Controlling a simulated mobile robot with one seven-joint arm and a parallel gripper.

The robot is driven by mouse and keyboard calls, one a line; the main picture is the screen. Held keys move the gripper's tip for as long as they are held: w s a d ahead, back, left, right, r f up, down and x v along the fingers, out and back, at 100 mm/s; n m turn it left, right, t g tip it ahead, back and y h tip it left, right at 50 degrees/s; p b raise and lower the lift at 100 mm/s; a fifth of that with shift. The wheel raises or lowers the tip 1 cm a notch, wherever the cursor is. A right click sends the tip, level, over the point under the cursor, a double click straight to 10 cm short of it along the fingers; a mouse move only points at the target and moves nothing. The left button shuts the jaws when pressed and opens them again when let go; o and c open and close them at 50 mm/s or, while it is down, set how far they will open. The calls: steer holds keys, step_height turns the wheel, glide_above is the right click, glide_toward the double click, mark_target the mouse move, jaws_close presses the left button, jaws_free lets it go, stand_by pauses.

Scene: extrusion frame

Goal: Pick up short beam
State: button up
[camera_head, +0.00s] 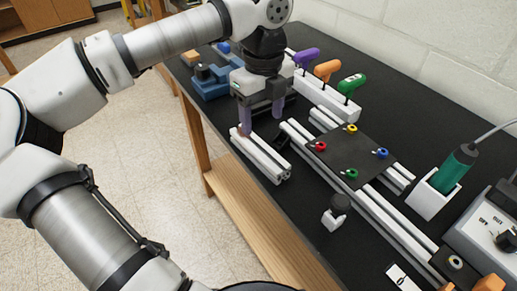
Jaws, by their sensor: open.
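A short white extrusion beam (263,158) lies near the table's left front edge. It looks like two parallel lengths side by side, or one grooved piece; I cannot tell which. My gripper (261,121) points down with its purple fingers apart, over the far end of this beam. The left finger is at or just above the beam's far left end; contact is unclear. The right finger is just beyond its right side. Nothing shows between the fingers.
To the right, a dark plate (352,155) with coloured knobs lies across a long white beam (388,221). Behind stands a white rack (327,100) with purple, orange and green-handled tools. A dark-capped white piece (335,214) stands in front. A green tool (455,169) sits in a white holder.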

glide_above(259, 146)
steer(key=f, duration=0.4)
steer(key=shift+d, duration=0.35)
steer(key=f, duration=0.1)
steer(key=f+p, duration=0.1)
steer(key=f, duration=0.1)
steer(key=f+p, duration=0.1)
steer(key=shift+a+f, duration=0.15)
steer(key=shift+a, duration=0.25)
steer(key=shift+f, duration=0.5)
steer(key=c, duration=1.2)
